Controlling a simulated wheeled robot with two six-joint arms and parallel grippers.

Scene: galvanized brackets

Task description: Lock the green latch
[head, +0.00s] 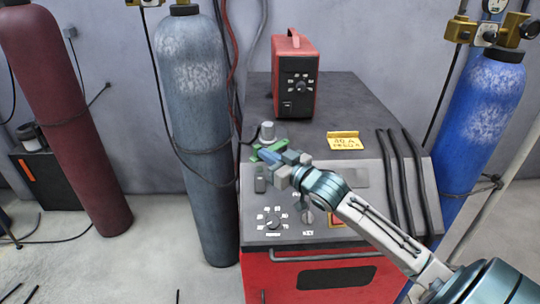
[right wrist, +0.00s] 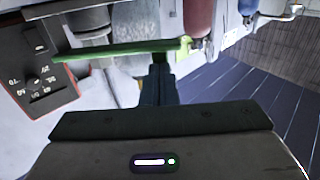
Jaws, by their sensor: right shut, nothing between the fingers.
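The green latch (head: 268,147) sits on the sloped top of the red and grey machine, beside a grey cylindrical knob (head: 267,131). In the right wrist view the latch (right wrist: 120,49) is a long green bar lying across the picture, with a raised green end at its right. My right gripper (head: 272,158) is shut and empty, with its fingertips right at the latch. In the right wrist view its closed fingers (right wrist: 158,68) end just below the bar, near its right end. I cannot tell whether they touch it. The fingers hide part of the latch in the head view.
A red power unit (head: 296,80) stands behind on the machine's top. A yellow sign (head: 344,141) lies right of the latch, with black hoses (head: 402,180) beyond. A grey cylinder (head: 196,110) stands close on the left, a blue one (head: 481,120) on the right.

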